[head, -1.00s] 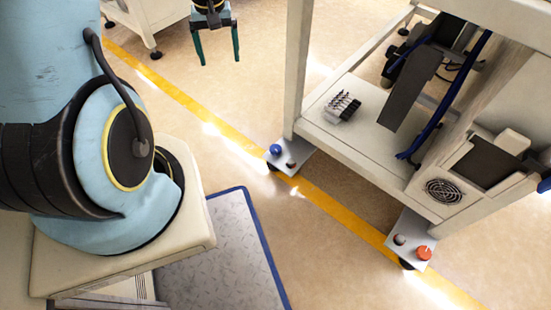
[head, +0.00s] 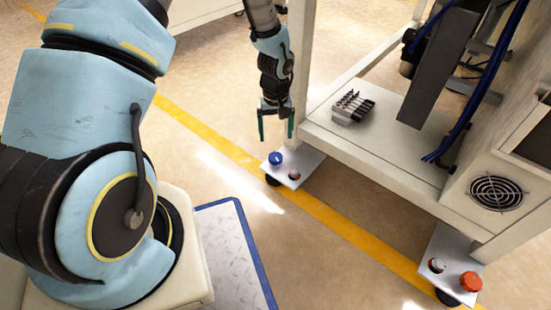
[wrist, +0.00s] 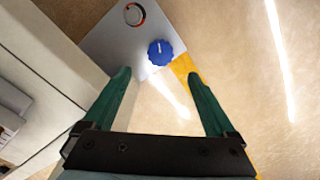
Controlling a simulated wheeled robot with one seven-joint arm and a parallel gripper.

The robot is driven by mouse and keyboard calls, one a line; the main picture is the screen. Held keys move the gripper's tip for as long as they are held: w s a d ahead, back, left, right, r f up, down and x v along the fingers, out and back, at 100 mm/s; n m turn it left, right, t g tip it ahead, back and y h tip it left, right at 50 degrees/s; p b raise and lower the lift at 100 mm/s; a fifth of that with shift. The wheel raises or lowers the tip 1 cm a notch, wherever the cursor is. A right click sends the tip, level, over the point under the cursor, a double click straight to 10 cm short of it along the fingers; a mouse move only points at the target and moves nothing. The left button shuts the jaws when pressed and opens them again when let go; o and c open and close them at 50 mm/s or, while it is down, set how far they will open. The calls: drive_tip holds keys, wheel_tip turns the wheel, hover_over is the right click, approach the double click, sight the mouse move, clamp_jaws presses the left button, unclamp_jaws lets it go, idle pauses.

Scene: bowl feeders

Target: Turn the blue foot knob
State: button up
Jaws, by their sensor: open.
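The blue foot knob (head: 276,158) sits on a metal foot plate (head: 305,166) at the near-left leg of the machine frame. A white line marks its top. My gripper (head: 276,138) is open and empty, pointing down just above and beyond the knob in the head view. The knob is apart from both fingers.
A small round red-and-grey fitting (head: 294,175) shares the plate. A red knob (head: 471,281) is on another foot plate at lower right. The frame leg (head: 302,60) stands close to my gripper. Open floor with a yellow line (head: 200,128) lies to the left.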

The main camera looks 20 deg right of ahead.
sight(276, 156)
wheel_tip(276, 156, down, 10)
drive_tip(key=b, duration=0.4)
drive_tip(key=shift+r, duration=0.2)
drive_tip(key=c, duration=1.4)
drive_tip(key=shift+r+m+p, duration=0.3)
drive_tip(key=shift+m+p, duration=0.3)
drive_tip(key=shift+p, duration=0.55)
drive_tip(key=shift+f+m+p, duration=0.25)
drive_tip(key=shift+m+p, duration=0.15)
drive_tip(key=shift+m, duration=0.1)
drive_tip(key=o, duration=1.4)
wheel_tip(276, 156, up, 11)
drive_tip(key=p, duration=0.5)
